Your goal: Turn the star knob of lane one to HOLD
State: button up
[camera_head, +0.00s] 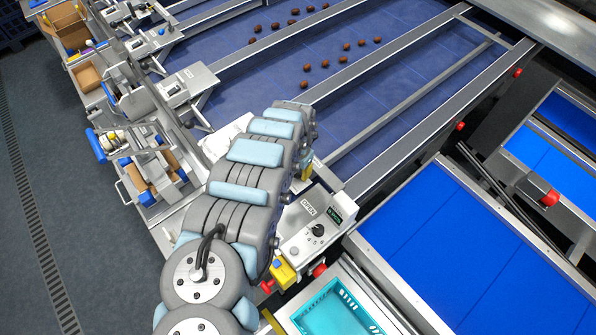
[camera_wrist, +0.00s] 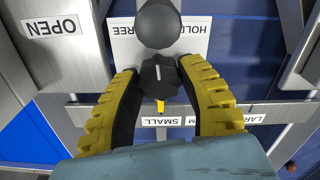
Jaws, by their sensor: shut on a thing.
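In the wrist view, the dark star knob (camera_wrist: 158,78) sits between the two yellow-ridged fingers of my gripper (camera_wrist: 158,72), which is shut on it. A short pale mark shows on the knob's face, lying along the picture's vertical. A white plate (camera_wrist: 186,48) behind it reads HOLD at the right and part of FREE at the left, both upside down. A dark round ball (camera_wrist: 157,26) covers the plate's middle. In the head view my arm hides the gripper and the knob.
A SMALL label (camera_wrist: 162,122) and a yellow pointer (camera_wrist: 160,106) lie below the knob, among other size labels. An OPEN label (camera_wrist: 52,27) is on a grey housing at left. In the head view, a control box (camera_head: 294,246) and teal crate (camera_head: 298,317) stand near my arm; dates (camera_head: 306,68) lie on the blue belt.

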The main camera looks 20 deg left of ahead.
aim_at(298, 170)
jog(key=m, duration=0.5)
jog(key=shift+b, duration=0.35)
jog(key=shift+m, duration=2.4)
jog(key=o, duration=1.2)
jog(key=shift+w+r, duration=0.1)
jog(key=shift+r, duration=5.9)
